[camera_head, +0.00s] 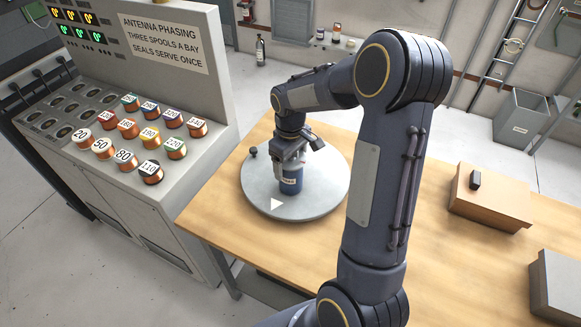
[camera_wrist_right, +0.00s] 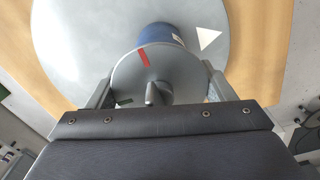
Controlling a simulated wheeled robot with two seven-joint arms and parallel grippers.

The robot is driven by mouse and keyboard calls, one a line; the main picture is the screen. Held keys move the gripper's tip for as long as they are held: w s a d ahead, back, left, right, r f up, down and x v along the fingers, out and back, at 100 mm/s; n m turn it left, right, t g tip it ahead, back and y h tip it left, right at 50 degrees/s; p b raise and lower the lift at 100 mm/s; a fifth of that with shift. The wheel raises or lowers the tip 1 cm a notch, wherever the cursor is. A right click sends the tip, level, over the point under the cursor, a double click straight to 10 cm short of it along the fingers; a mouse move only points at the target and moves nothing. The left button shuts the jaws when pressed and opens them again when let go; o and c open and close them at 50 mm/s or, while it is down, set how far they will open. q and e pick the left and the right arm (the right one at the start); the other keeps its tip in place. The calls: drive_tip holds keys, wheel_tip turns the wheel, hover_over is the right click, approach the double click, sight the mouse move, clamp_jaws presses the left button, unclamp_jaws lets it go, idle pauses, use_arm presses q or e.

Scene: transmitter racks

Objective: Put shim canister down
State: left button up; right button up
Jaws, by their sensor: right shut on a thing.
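The shim canister (camera_head: 291,180) is a blue cylinder with a white label. It stands upright over the round grey turntable (camera_head: 262,199) on the wooden table; I cannot tell if its base touches. My right gripper (camera_head: 291,160) comes down from above and is shut on the canister's upper part. In the right wrist view the canister's round grey lid (camera_wrist_right: 150,75) with a red mark sits between the two fingers (camera_wrist_right: 157,90), and its blue side (camera_wrist_right: 161,34) shows beyond. A white triangle marks the turntable near its front edge. My left gripper is not in view.
A small dark knob (camera_head: 253,152) stands at the turntable's left edge. A console (camera_head: 150,40) with several numbered spools is at the left. A brown box (camera_head: 490,205) with a dark item on top and a grey box (camera_head: 556,285) sit at the table's right.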

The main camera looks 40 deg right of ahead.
drive_tip(key=shift+f, duration=0.2)
drive_tip(key=o, duration=1.2)
drive_tip(key=shift+o, duration=0.2)
drive_tip(key=shift+r, duration=0.1)
